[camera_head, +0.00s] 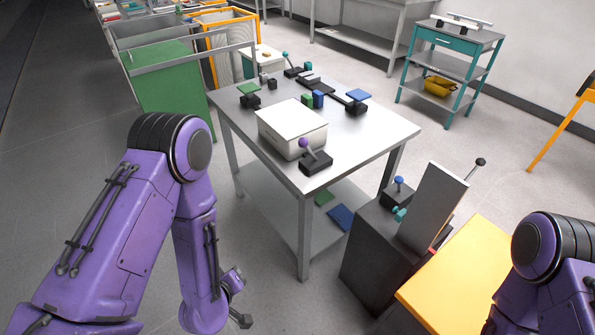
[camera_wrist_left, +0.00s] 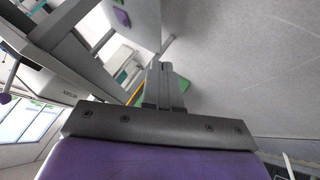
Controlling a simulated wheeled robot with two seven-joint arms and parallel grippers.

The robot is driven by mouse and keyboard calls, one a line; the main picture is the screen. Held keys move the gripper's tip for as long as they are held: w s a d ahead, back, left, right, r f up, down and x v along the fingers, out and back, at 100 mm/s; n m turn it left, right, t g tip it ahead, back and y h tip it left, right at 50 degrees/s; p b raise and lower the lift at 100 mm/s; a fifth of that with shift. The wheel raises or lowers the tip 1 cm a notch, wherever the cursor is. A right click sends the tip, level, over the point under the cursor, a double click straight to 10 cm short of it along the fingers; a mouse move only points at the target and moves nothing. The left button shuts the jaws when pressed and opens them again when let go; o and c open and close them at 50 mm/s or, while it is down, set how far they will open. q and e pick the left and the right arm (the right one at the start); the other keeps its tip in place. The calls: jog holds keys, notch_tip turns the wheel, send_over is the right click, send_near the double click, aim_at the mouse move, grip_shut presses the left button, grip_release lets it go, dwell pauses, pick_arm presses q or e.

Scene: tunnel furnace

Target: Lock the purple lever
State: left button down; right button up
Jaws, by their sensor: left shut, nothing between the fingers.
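The purple lever (camera_head: 304,144) has a round purple knob on a short stem, leaning slightly up and left from a dark base (camera_head: 317,163) at the front corner of the metal table (camera_head: 370,137). A purple knob (camera_wrist_left: 5,98) also shows at the left edge of the left wrist view. My left gripper (camera_head: 243,320) is low in front of the table, well below and left of the lever, and apart from it. In the left wrist view its fingers (camera_wrist_left: 165,67) are together with nothing between them. My right arm shows at the right edge, but its gripper is out of view.
A white box (camera_head: 291,126) stands just behind the lever. Green and blue plates on dark bases and other small parts are farther back. A dark cabinet (camera_head: 372,255) with a tilted panel and a yellow surface (camera_head: 470,270) stand at right. Floor is clear at left.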

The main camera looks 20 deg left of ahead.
pick_arm(q)
jog(key=w+d+n+t+h+b, duration=0.15)
jog(key=w+t+b, duration=0.25)
jog(key=w, duration=0.5)
jog(key=w+d+r+n+t+h+b, duration=0.3)
jog(key=w+d+r+n+t+b, duration=0.2)
jog(key=r, duration=0.8)
jog(key=w+n+t+b, duration=0.2)
jog(key=w+t+b, duration=0.1)
jog(key=b, duration=0.1)
jog(key=shift+w+r+t+h, duration=0.25)
jog(key=shift+r+t+h, duration=0.05)
jog(key=shift+r+h, duration=0.05)
pick_arm(e)
notch_tip(320, 180, down, 17)
jog(key=shift+f, duration=0.2)
pick_arm(q)
jog(key=p, duration=0.3)
send_near(310, 150)
jog(key=w+a+r, duration=0.1)
jog(key=w+r, duration=0.2)
jog(key=r, duration=0.2)
jog(key=shift+w+r, duration=0.15)
jog(key=shift+w, duration=0.1)
pick_arm(e)
notch_tip(310, 150, up, 2)
jog(key=shift+r, duration=0.2)
jog(key=shift+r, duration=0.15)
